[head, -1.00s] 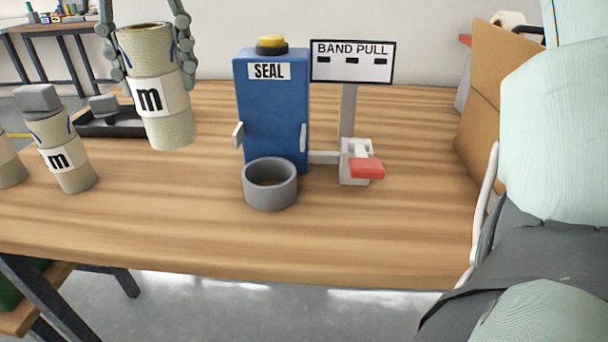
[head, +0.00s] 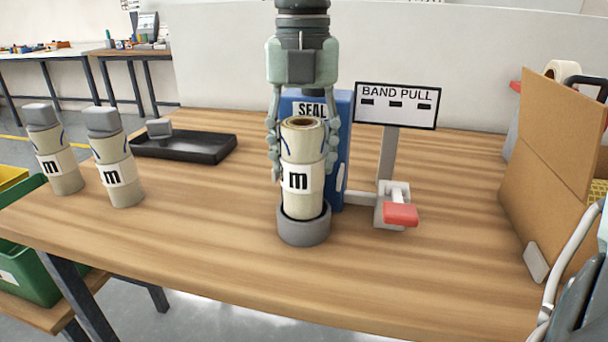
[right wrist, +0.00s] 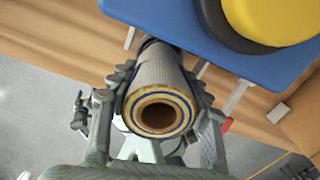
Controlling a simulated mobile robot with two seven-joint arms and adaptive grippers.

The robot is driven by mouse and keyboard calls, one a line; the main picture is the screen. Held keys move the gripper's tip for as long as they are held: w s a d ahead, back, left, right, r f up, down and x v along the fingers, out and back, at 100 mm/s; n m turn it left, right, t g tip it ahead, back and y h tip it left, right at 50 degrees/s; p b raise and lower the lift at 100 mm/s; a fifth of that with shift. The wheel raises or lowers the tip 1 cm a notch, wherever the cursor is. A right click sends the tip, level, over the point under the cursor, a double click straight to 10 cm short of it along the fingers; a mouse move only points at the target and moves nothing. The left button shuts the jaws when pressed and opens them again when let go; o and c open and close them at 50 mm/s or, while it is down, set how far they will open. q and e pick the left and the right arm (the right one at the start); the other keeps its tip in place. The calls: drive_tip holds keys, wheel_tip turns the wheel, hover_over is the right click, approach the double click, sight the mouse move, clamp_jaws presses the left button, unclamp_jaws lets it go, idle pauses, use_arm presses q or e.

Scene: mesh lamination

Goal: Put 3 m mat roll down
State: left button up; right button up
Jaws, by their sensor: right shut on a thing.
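A beige mat roll (head: 301,176) with an "m" label stands upright in front of the blue SEAL machine. Its lower end is at the grey ring holder (head: 303,231) and seems to sit inside the rim. My right gripper (head: 303,165) comes from above, shut on the roll with a finger on each side. In the right wrist view the roll (right wrist: 160,108) shows its open top end between the fingers. The blue SEAL machine (head: 340,130) is partly hidden behind the gripper.
Two grey-capped rolls (head: 55,160) and (head: 116,170) stand on the left. A black tray (head: 190,148) lies behind them. The BAND PULL sign (head: 396,105) and red lever (head: 400,215) are right of the machine. A cardboard panel (head: 545,150) stands at right. The front table is clear.

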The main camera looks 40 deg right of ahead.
sight(304, 179)
drive_tip(key=shift+f, duration=0.25)
wheel_tip(304, 179, down, 3)
drive_tip(key=shift+f, duration=0.15)
use_arm(q)
drive_tip(key=shift+w+d+f, duration=0.2)
drive_tip(key=shift+d+f, duration=0.05)
drive_tip(key=shift+f, duration=0.1)
use_arm(e)
drive_tip(key=shift+f, duration=0.2)
use_arm(q)
drive_tip(key=shift+r, duration=0.15)
use_arm(e)
drive_tip(key=shift+f, duration=0.1)
drive_tip(key=o, duration=1.3)
use_arm(q)
drive_tip(key=shift+s+a+r, duration=0.1)
drive_tip(key=shift+r, duration=0.45)
drive_tip(key=shift+s, duration=0.1)
